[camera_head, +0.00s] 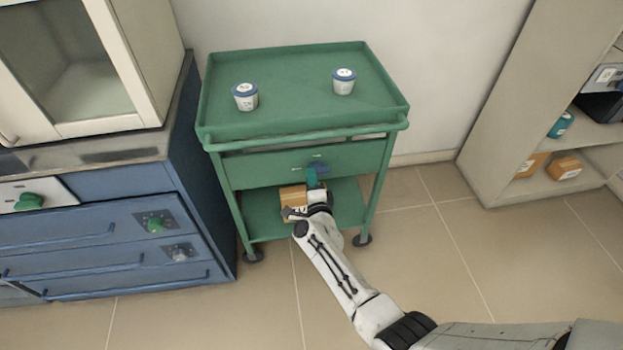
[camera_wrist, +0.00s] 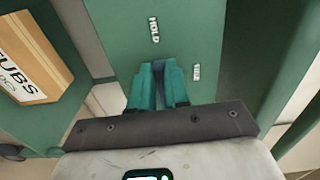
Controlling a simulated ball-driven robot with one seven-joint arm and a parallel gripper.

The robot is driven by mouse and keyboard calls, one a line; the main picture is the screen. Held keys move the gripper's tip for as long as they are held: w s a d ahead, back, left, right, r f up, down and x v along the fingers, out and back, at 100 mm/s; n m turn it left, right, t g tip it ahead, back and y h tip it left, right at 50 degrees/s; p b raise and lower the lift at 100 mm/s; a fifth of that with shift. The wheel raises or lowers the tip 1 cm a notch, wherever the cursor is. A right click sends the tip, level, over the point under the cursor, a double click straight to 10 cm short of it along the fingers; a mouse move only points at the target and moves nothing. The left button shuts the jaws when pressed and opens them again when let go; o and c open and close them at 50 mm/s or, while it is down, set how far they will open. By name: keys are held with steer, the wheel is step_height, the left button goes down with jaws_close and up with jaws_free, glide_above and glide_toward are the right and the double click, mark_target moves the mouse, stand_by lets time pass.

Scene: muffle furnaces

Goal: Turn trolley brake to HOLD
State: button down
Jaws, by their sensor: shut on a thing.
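The green trolley (camera_head: 275,110) stands against the wall, and the brake is on its front panel. The brake handle is a dark blue piece (camera_head: 321,168), mostly hidden by my gripper. My gripper (camera_head: 312,178) is shut on this handle. In the wrist view, its teal fingers (camera_wrist: 158,82) stand on both sides of the blue handle (camera_wrist: 160,72). The HOLD label (camera_wrist: 154,30) is above the fingertips, and a second label (camera_wrist: 197,72), too small to read, is to their right. I cannot tell which label the handle points at.
Two lidded tubs (camera_head: 245,97) (camera_head: 344,82) stand on the trolley top. A cardboard box (camera_head: 293,198) sits on its lower shelf, close to my gripper's left. The floor (camera_head: 420,235) between is clear.

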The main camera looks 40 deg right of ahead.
steer(key=shift+f, duration=0.1)
steer(key=c, duration=1.1)
jaws_free()
steer(key=p+v, duration=0.4)
steer(key=v, duration=0.7)
steer(key=shift+w, duration=0.1)
steer(key=s+a+r+n+g+y+p, duration=0.1)
steer(key=a+r+n+y+p, duration=0.15)
steer(key=a+n+y, duration=0.45)
steer(key=s+a+r+n+g+y+p, duration=0.1)
steer(key=a+r+n+y, duration=0.4)
steer(key=n, duration=0.4)
steer(key=s+d+r+n+g+p, duration=0.1)
steer(key=s+g, duration=0.3)
steer(key=s, duration=0.4)
steer(key=s+d+r+n+g+h+p, duration=0.1)
steer(key=s+r+n+g, duration=0.2)
steer(key=s, duration=0.5)
steer(key=s+r+n+g+h+p, duration=0.1)
steer(key=s+n+g, duration=0.3)
steer(key=s, duration=0.4)
steer(key=shift+s+d+r+g, duration=0.4)
steer(key=shift+r+g, duration=0.1)
steer(key=shift+r, duration=0.3)
